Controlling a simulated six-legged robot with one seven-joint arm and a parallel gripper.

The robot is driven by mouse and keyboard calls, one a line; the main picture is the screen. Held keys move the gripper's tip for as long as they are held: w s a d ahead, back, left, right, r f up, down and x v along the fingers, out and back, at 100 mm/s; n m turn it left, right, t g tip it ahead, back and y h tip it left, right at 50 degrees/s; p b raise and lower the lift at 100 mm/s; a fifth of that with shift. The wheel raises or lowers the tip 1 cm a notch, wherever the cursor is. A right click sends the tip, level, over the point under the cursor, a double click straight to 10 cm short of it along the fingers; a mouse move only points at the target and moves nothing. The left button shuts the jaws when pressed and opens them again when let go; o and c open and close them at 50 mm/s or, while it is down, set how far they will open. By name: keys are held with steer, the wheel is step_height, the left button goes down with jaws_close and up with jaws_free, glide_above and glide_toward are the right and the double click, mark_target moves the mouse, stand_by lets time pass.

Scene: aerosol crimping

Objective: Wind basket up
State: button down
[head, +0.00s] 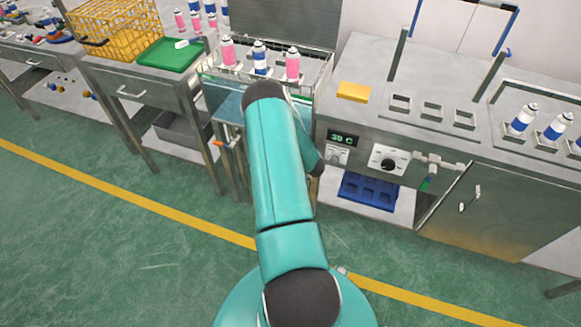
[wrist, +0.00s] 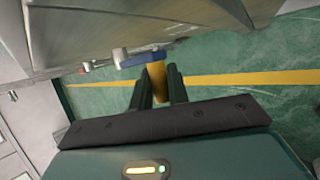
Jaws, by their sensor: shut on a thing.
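My gripper (wrist: 158,88) is at the lower middle of the wrist view. Its two dark fingers are shut on an orange-yellow crank handle (wrist: 156,75). A blue crank arm (wrist: 143,59) joins the handle and runs left to a grey end at the steel face. In the head view my arm hides the gripper and the crank. Behind my arm is a glass-fronted bath (head: 226,104). A pink can (head: 228,55), a blue-and-white can (head: 260,62) and another pink can (head: 292,66) stand upright there, tops showing. The basket under them is mostly hidden.
A steel cabinet with a 30 C display (head: 343,138) and dial is right of my arm. A yellow wire basket (head: 118,28) and a green tray (head: 168,54) are on the left bench. The green floor (head: 120,255) in front is clear.

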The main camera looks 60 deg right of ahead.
steer(key=shift+s+a+f, duration=0.1)
steer(key=c, duration=1.3)
jaws_free()
steer(key=shift+c, duration=0.2)
steer(key=v, duration=1.3)
steer(key=shift+s+r, duration=0.15)
steer(key=shift+r, duration=0.25)
steer(key=shift+a, duration=0.1)
steer(key=shift+c, duration=0.2)
